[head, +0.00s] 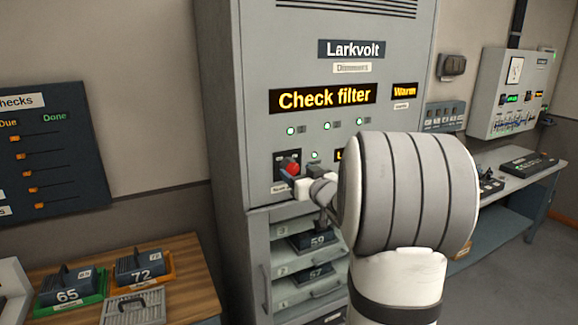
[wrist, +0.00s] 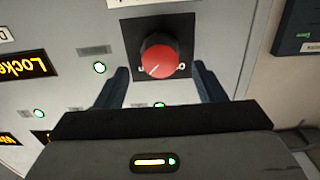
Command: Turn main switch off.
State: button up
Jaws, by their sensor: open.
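The main switch is a red round knob (wrist: 162,58) on a black square plate (wrist: 185,28), with a pale line on its face slanting to the lower left. A mark like an O shows on its right in the wrist view. In the head view the red knob (head: 291,167) is on the front of the grey Larkvolt cabinet (head: 260,100), partly hidden. My gripper (wrist: 161,76) is open, with one dark finger on each side of the knob and a gap to each. I cannot tell how deep the fingertips reach. In the head view my gripper (head: 293,180) is at the knob, mostly hidden by my arm.
The cabinet has a lit "Check filter" display (head: 322,97), a "Warm" display (head: 404,91) and several green lamps. Open shelves with numbered units (head: 314,240) are below the switch. A wooden table (head: 190,272) stands left; a bench (head: 530,170) stands right.

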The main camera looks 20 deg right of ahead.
aim_at(293, 168)
jog(key=shift+w+a+p, duration=0.1)
jog(key=shift+w+p, duration=0.25)
jog(key=shift+w, duration=1.4)
